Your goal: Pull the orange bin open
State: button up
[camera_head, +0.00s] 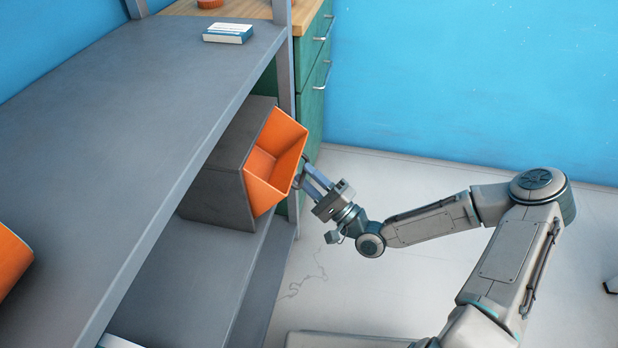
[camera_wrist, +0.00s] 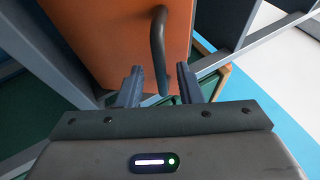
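The orange bin (camera_head: 273,160) sits in a dark grey housing (camera_head: 215,180) on the shelf below the top one. It is tilted outward, and its empty-looking inside shows from above. In the wrist view its orange front (camera_wrist: 110,40) fills the upper left and carries a dark curved handle (camera_wrist: 158,45). My gripper (camera_head: 304,172) is at the bin's outer face. In the wrist view my gripper (camera_wrist: 160,75) is open, with one finger on each side of the handle's lower end and visible gaps beside it. The head view does not show the handle clearly.
The grey top shelf (camera_head: 110,110) runs above the housing and holds a small blue-and-white box (camera_head: 228,33). A shelf post (camera_head: 285,70) and a green drawer cabinet (camera_head: 313,75) stand behind the bin. Another orange object (camera_head: 10,260) is at left.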

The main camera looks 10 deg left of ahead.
jog(key=shift+d, duration=0.1)
jog(key=p+v, duration=0.1)
jog(key=v, duration=1.2)
jog(key=shift+s+d+f, duration=0.2)
jog(key=shift+s, duration=0.05)
